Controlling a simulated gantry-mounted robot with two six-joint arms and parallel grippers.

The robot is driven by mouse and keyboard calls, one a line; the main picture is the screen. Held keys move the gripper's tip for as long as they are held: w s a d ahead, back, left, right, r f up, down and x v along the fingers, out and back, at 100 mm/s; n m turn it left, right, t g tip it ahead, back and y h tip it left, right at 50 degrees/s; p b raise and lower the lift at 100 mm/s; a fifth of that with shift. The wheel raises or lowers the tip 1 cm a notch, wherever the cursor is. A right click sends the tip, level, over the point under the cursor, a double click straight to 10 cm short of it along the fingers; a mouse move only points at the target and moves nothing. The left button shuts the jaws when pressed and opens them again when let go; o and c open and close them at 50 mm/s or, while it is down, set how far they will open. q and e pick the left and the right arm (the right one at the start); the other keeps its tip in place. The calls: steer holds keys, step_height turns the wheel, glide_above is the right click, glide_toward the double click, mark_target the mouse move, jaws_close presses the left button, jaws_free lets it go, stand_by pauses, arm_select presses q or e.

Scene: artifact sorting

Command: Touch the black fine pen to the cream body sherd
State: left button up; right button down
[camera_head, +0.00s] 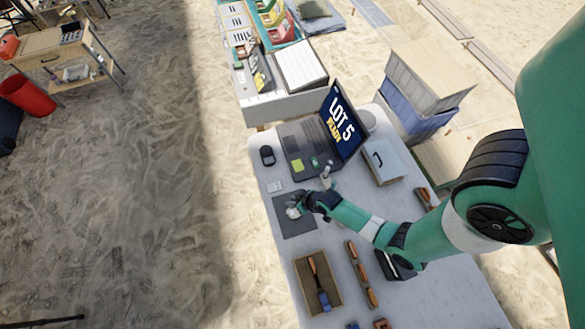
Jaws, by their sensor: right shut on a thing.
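My right gripper (309,201) is over a dark grey mat (298,231) on the pale table (345,240). It is shut on a thin dark thing, likely the black fine pen, but the pen is too small and dark to make out clearly. The cream body sherd (292,212) is a small pale piece on the mat, just left of and below my fingertips. I cannot tell whether the pen touches it. My left gripper is not in view.
A laptop (304,148) reading "LOT 5 READY" stands behind the mat, with a mouse (267,155) to its left. A white card (275,187) lies above the mat. A brown tray (303,272) holding a tool and a row of orange-brown pieces (362,275) lie nearer the front.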

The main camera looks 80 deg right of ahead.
steer(key=shift+f+b, duration=2.4)
steer(key=shift+f, duration=0.25)
steer(key=shift+f+b, duration=0.5)
steer(key=shift+f, duration=0.2)
stand_by(0.3)
step_height(320, 180, up, 8)
steer(key=p, duration=0.8)
steer(key=shift+r, duration=0.1)
steer(key=shift+s, duration=0.1)
